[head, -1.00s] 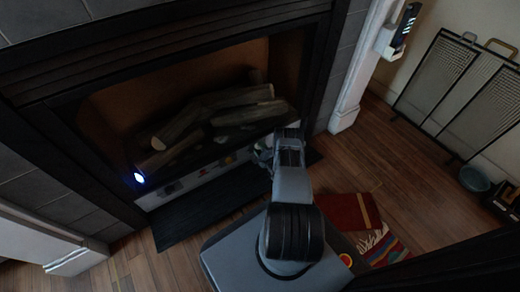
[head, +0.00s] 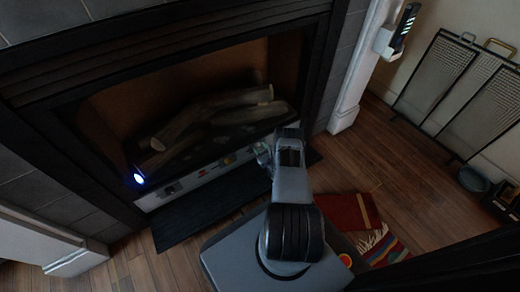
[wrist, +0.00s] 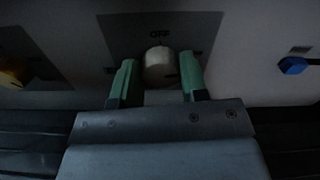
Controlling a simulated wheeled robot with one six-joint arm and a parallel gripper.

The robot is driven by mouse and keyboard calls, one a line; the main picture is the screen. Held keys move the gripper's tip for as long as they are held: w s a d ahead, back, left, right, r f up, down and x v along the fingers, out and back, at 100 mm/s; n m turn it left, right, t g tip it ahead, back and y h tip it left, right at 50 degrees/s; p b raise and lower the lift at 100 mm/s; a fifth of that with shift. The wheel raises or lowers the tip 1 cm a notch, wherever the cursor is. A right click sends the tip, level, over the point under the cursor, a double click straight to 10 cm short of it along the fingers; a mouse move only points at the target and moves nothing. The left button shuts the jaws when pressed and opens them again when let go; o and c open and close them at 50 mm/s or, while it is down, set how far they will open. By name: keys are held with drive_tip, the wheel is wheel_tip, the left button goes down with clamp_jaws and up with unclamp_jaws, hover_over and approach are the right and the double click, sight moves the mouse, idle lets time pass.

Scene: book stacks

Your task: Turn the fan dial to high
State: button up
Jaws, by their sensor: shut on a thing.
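A pale round dial (wrist: 159,66) sits on a dark plate (wrist: 122,30) with the word OFF above it in the wrist view. Small marks to its left and right are too dim to read. A dark mark shows at the dial's lower right side; I cannot tell if it is the pointer. My gripper (wrist: 158,78) has its green fingers on either side of the dial, shut on it. In the head view my gripper (head: 263,156) is at the right end of the light control panel (head: 205,172) below the fireplace logs; the dial there is hidden by my arm.
A yellow knob (wrist: 13,74) is left of the dial and a blue knob (wrist: 293,65) is right of it. A dark hearth mat (head: 205,212) lies below the panel. Logs (head: 215,115) fill the fireplace. A mesh screen (head: 435,75) stands at the right wall.

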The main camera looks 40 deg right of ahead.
drive_tip(key=m, duration=0.6)
drive_tip(key=shift+s+d+m, duration=0.1)
drive_tip(key=shift+d+m, duration=0.1)
drive_tip(key=shift+m, duration=0.1)
drive_tip(key=m, duration=0.5)
drive_tip(key=shift+f, duration=0.15)
drive_tip(key=shift+m, duration=0.3)
drive_tip(key=o, duration=0.9)
